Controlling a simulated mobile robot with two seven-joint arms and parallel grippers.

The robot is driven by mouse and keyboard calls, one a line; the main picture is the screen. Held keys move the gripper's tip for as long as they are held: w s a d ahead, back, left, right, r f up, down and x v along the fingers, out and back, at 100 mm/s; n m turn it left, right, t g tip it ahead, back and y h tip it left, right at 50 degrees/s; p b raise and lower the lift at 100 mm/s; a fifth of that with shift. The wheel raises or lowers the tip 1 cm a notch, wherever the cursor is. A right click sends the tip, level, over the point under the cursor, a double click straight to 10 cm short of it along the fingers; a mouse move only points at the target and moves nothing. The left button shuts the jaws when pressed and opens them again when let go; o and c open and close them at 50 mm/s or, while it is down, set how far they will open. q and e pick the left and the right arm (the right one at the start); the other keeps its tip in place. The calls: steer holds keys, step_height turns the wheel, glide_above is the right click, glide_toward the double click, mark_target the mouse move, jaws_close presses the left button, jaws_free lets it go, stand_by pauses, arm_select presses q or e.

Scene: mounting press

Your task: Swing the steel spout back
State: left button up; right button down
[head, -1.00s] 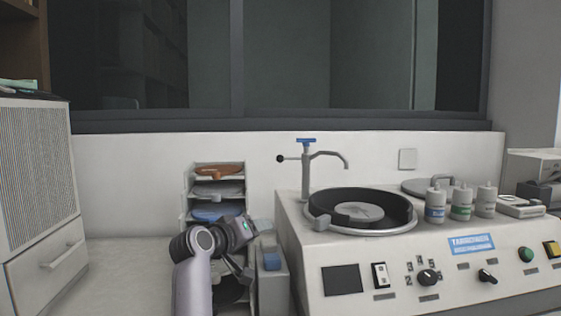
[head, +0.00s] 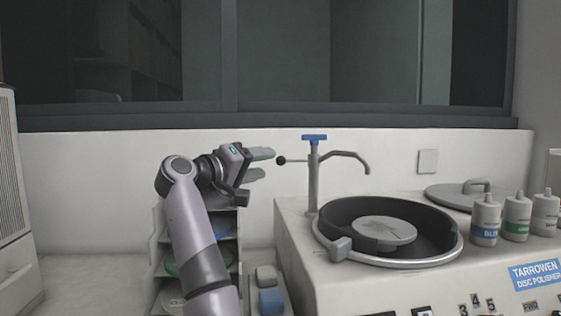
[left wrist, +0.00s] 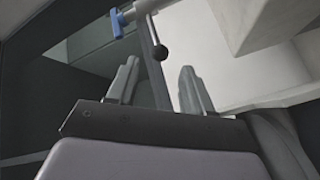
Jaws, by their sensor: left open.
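The steel spout (head: 345,155) stands on a post at the back left of the polisher. It points right, its curved tip above the back of the round black bowl (head: 340,215). A short rod with a black ball knob (head: 282,160) sticks out to the left of the post, and a blue handle (head: 314,138) tops it. My left gripper (head: 267,164) is open and empty, its fingertips just left of the knob. In the left wrist view the knob (left wrist: 160,53) shows just beyond the gap between the fingertips (left wrist: 159,66). My right gripper is not in view.
The polisher (head: 310,275) fills the right side. Bottles (head: 485,220) and a grey lid (head: 455,195) stand right of the bowl. A rack with discs (head: 228,228) sits behind my left arm. A white wall (head: 90,180) and window frame (head: 150,117) are behind.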

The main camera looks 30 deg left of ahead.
mark_target(277, 161)
arm_select(q)
steer(key=shift+p+x, duration=0.7)
steer(key=shift+x, duration=2.7)
jaws_close()
